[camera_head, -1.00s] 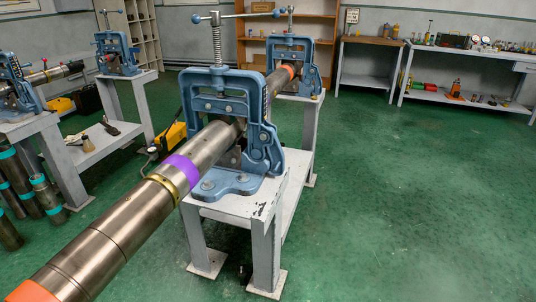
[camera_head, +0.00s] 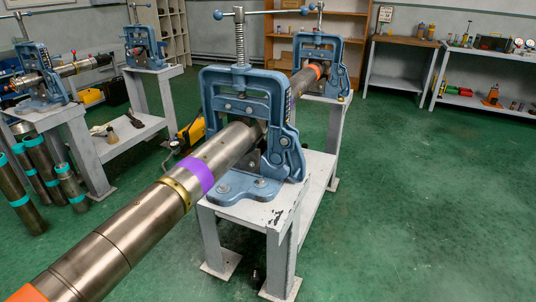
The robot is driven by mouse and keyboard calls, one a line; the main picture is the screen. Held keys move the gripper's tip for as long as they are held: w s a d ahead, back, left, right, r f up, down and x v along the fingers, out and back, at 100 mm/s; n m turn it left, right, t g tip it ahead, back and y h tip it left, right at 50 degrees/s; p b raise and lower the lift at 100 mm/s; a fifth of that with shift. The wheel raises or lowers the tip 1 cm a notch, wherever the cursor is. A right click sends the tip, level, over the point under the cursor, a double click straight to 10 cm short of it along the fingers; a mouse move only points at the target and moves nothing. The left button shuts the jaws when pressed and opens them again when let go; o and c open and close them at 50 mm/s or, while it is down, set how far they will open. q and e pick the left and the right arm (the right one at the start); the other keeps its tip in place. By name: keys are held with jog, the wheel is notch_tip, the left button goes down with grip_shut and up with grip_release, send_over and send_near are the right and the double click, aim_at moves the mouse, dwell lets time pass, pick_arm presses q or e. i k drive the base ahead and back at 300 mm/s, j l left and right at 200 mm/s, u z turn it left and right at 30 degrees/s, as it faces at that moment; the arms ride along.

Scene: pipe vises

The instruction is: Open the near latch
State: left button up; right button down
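The near vise (camera_head: 246,130) is a blue pipe vise bolted on a grey metal stand (camera_head: 262,215). Its frame stands upright and looks closed around a long steel pipe (camera_head: 130,227) with a purple band, a brass ring and an orange end. The near latch (camera_head: 284,150) is the blue hooked piece on the right side of the frame, and it appears engaged. A screw with a T-handle (camera_head: 240,14) rises from the top. A second blue vise (camera_head: 318,65) holds the pipe's far part. Neither of my grippers is in view.
More blue vises stand at the left, one (camera_head: 40,75) holding a shorter pipe. Banded pipes (camera_head: 35,170) stand on the floor at the lower left. A workbench (camera_head: 480,100) and shelves are at the back. The green floor (camera_head: 430,200) at the right is clear.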

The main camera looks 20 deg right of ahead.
aim_at(296, 159)
jog(key=i+l+u, duration=0.1)
jog(key=l+u, duration=0.35)
jog(key=l, duration=0.25)
jog(key=i+l+u, duration=0.1)
jog(key=l+u, duration=0.15)
jog(key=l, duration=0.55)
jog(key=l+u, duration=0.2)
jog(key=l, duration=0.55)
jog(key=l+u, duration=0.15)
jog(key=l, duration=3.2)
